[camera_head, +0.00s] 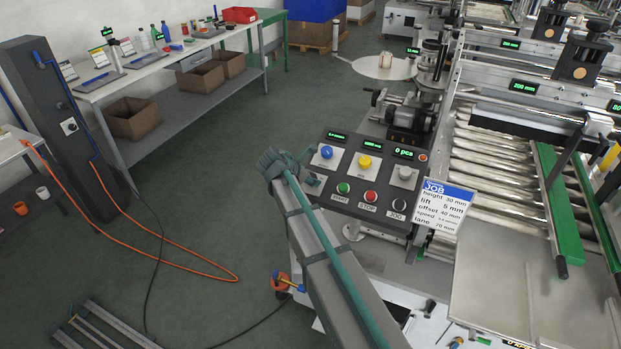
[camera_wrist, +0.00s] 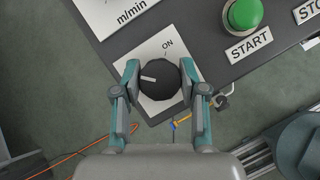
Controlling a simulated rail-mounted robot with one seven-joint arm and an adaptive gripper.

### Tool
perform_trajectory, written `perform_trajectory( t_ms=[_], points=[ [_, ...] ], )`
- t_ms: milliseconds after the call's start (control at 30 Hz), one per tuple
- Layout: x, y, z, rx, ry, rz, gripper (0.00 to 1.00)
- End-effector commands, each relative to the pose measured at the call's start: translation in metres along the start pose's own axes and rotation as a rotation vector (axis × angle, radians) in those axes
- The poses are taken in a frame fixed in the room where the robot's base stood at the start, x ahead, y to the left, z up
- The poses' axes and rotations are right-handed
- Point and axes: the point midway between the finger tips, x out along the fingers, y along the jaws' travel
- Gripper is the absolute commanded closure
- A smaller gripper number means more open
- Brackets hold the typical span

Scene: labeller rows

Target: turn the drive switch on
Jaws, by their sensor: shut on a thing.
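The drive switch (camera_wrist: 160,80) is a round black knob on a white plate (camera_wrist: 122,52) in the wrist view. Its white pointer aims left, away from the "ON" mark at the plate's upper right. My gripper (camera_wrist: 161,82) has one finger on each side of the knob and is shut on it. In the head view my gripper (camera_head: 285,163) is at the left edge of the control panel (camera_head: 325,203), and my arm hides the switch there.
A green START button (camera_wrist: 243,14) is close to the upper right of my gripper. Red STOP (camera_head: 370,196) and black JOG (camera_head: 399,205) buttons lie further right. Blue (camera_head: 326,152), yellow (camera_head: 365,161) and grey (camera_head: 404,173) knobs sit above them. A job card (camera_head: 445,205) stands at the panel's right.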

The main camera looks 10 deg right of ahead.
Motion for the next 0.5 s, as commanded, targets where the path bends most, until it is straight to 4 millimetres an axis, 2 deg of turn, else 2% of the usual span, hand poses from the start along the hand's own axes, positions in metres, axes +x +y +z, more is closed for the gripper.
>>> perform_trajectory(
  t_ms=[67,500],
  points=[
    [-0.0002,-0.0001,0.0,0.0,0.0,0.0,0.93],
    [-0.0001,0.0017,0.0002,0.081,0.0,-0.044,0.93]
  ],
)
